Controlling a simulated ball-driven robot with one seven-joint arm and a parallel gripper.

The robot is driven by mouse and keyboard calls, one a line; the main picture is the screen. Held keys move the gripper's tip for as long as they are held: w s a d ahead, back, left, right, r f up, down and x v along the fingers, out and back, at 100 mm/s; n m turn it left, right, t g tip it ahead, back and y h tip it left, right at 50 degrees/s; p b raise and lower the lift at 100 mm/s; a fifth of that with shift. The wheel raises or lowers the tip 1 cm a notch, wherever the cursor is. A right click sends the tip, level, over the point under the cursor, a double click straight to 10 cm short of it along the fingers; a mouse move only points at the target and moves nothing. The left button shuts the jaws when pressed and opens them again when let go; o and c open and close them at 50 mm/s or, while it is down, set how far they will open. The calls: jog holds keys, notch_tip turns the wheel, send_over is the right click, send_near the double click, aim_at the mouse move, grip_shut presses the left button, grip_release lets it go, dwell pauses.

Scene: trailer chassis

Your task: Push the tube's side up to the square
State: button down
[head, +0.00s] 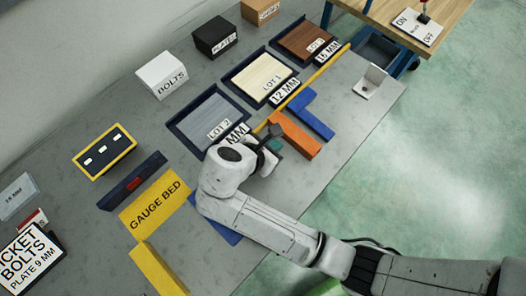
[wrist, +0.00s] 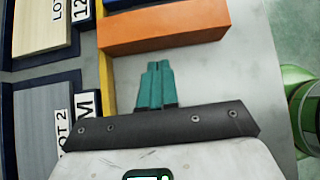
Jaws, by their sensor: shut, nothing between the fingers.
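The orange tube (head: 295,134) lies on the grey bench, its left end by the yellow strip. In the wrist view the orange tube (wrist: 163,27) crosses the top, ahead of my fingers. My gripper (wrist: 157,66) has teal fingers closed together and empty, pointing at the tube's near side with a small gap in the picture. In the head view my wrist partly hides the gripper (head: 275,145).
A yellow strip (head: 318,76) runs along the fronts of the LOT trays (head: 262,79). A metal angle bracket (head: 368,82) stands at the far right of the bench. A yellow gauge bed (head: 157,204) lies left of my arm. Bare bench lies right of the tube.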

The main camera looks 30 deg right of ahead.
aim_at(294, 130)
jog(key=shift+w+d, duration=0.2)
jog(key=shift+d, duration=0.45)
jog(key=shift+w+d, duration=0.2)
jog(key=shift+d, duration=0.4)
jog(key=shift+r, duration=0.1)
jog(key=shift+w+d+r+p, duration=0.2)
jog(key=shift+d+p, duration=0.3)
jog(key=shift+p, duration=0.6)
jog(key=shift+w+d+p, duration=0.2)
jog(key=shift+d+p, duration=0.6)
jog(key=shift+p, duration=0.25)
jog(key=shift+w+d+f+p, duration=0.25)
jog(key=shift+d+p, duration=0.2)
jog(key=shift+d, duration=0.2)
